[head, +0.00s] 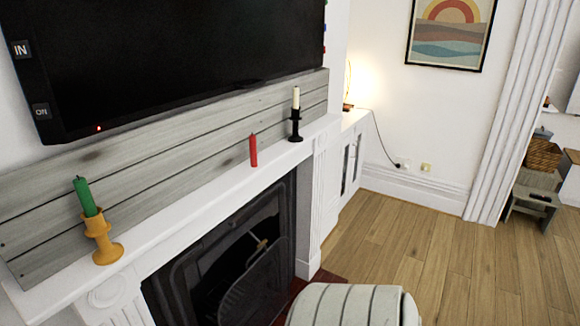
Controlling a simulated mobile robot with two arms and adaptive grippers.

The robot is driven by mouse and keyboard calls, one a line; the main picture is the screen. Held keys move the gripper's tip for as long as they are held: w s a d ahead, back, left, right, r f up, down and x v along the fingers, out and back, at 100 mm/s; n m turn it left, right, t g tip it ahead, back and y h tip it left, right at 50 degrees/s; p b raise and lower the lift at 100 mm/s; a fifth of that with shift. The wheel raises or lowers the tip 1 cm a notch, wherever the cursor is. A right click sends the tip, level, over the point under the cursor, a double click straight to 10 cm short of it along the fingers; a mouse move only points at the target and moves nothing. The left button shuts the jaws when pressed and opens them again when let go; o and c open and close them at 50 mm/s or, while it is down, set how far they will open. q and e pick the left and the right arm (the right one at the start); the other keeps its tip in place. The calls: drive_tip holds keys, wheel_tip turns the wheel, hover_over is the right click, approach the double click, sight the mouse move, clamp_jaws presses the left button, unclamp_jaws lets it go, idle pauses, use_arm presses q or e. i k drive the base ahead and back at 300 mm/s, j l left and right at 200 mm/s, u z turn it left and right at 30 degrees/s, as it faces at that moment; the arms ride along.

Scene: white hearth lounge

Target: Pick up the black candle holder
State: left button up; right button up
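The black candle holder (295,127) stands upright near the right end of the white mantel shelf (205,188) in the head view. It holds a white candle (296,97). A red candle (253,150) stands on the shelf to its left, with no holder visible under it. A yellow-orange candle holder (103,240) with a green candle (86,197) stands near the shelf's left end. Neither of my grippers shows in the head view.
A dark screen (180,60) hangs above grey boards behind the shelf. Below is a black fireplace (245,270). A striped, rounded pale object (345,305) stands in front of it. Wooden floor (425,250) is open on the right.

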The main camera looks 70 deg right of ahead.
sight(295, 117)
drive_tip(key=z, duration=2.3)
drive_tip(key=i+u, duration=0.1)
drive_tip(key=u, duration=0.55)
drive_tip(key=i+l+u, duration=0.25)
drive_tip(key=l, duration=0.15)
drive_tip(key=i+l+u, duration=0.1)
drive_tip(key=l+u, duration=0.15)
drive_tip(key=l, duration=0.2)
drive_tip(key=i+l+u, duration=0.1)
drive_tip(key=l+u, duration=0.2)
drive_tip(key=l, duration=0.15)
drive_tip(key=i+l+u, duration=0.1)
drive_tip(key=l+u, duration=0.15)
drive_tip(key=l, duration=0.25)
drive_tip(key=i+l, duration=0.1)
drive_tip(key=l, duration=0.9)
drive_tip(key=i+l+u, duration=0.1)
drive_tip(key=l, duration=0.85)
drive_tip(key=i+l, duration=0.1)
drive_tip(key=l, duration=0.9)
drive_tip(key=l+u, duration=0.15)
drive_tip(key=u, duration=0.4)
